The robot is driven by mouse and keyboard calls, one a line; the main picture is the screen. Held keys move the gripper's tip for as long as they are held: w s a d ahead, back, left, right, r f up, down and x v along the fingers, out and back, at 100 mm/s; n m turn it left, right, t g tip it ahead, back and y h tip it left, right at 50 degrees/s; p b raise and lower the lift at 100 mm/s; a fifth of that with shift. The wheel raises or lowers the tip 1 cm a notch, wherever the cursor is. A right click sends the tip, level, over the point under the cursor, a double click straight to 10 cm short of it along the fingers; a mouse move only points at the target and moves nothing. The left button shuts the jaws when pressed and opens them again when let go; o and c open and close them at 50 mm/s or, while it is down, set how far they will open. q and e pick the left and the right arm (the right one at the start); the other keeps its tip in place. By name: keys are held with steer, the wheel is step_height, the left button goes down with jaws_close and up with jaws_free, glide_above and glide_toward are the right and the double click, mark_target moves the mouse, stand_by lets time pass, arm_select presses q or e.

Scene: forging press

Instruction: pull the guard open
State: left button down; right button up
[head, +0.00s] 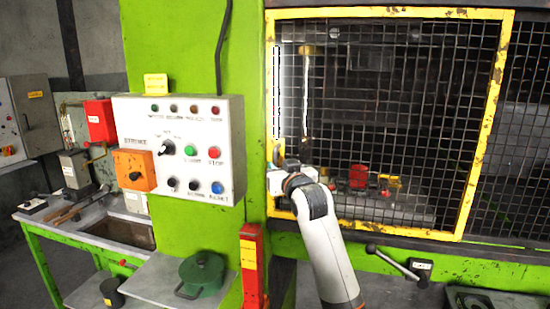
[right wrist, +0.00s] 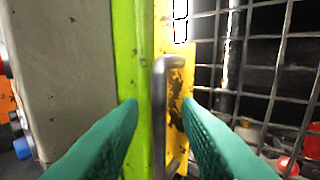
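The guard (head: 480,140) is a black wire mesh in a worn yellow frame, and it covers the press opening in the head view. Its yellow frame edge (right wrist: 178,75) and upright grey metal handle (right wrist: 160,120) stand in the middle of the right wrist view. My right gripper (head: 280,172) is at the left edge of the guard. Its green fingers (right wrist: 160,103) are open, one on each side of the handle, with gaps visible between fingers and handle. In the head view my wrist hides part of the frame. My left gripper is not in view.
A control box (head: 185,145) with knobs and buttons stands left of the guard on the green column (head: 180,40). A red post (head: 251,265) stands below it, beside a green pot (head: 201,273) on a shelf. A lever (head: 395,262) sticks out below the guard.

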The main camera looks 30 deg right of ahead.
mark_target(276, 163)
steer(key=shift+p+x, duration=0.5)
steer(key=shift+x, duration=1.65)
jaws_close()
